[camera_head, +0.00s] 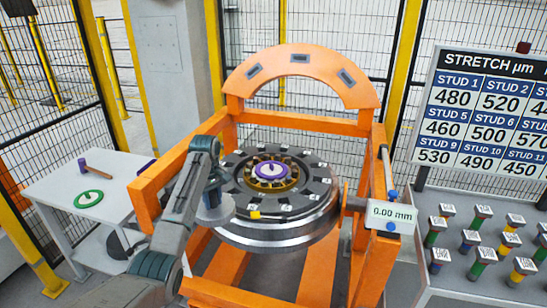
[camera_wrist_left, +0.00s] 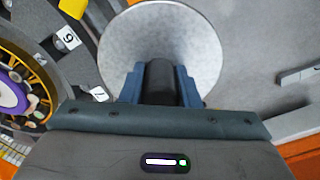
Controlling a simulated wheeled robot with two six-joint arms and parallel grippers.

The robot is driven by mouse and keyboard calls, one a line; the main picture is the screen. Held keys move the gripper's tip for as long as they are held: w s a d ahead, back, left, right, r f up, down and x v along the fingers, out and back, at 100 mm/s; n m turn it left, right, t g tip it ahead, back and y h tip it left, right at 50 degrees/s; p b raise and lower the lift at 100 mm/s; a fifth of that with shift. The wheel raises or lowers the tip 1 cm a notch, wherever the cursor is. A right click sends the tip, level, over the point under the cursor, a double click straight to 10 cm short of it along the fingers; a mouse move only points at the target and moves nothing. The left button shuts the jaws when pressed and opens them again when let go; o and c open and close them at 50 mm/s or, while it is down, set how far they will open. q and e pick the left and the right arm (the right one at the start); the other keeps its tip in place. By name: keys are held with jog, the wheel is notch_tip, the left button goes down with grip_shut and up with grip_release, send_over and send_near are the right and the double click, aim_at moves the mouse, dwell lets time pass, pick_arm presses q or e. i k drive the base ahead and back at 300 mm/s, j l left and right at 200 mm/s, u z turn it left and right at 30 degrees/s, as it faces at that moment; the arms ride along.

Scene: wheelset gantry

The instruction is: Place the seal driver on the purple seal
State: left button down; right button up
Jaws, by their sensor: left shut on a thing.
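The purple seal (camera_head: 270,170) is a ring around a pale centre, in the gold-coloured bearing in the middle of the wheel hub. It also shows, cut off, at the left edge of the left wrist view (camera_wrist_left: 10,98). My left gripper (camera_head: 216,184) is shut on the dark handle of the seal driver (camera_head: 215,211), a grey round disc. The left wrist view shows the handle between the blue fingers (camera_wrist_left: 160,85) and the driver's broad pale disc (camera_wrist_left: 160,35) beyond. The driver is left of the seal, apart from it, by the wheel's left rim. My right gripper is out of view.
An orange gantry frame (camera_head: 301,62) surrounds the wheel (camera_head: 270,238), with an arch behind it. A gauge reading 0.00 mm (camera_head: 391,215) is at right. A white table (camera_head: 107,212) at left holds a purple-headed mallet (camera_head: 97,171) and a green ring (camera_head: 89,199). Several coloured studs stand at right.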

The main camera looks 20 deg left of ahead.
aim_at(271, 169)
jog(key=i+j, duration=0.1)
jog(key=i, duration=0.6)
jog(key=i+j+z, duration=0.1)
jog(key=i, duration=0.55)
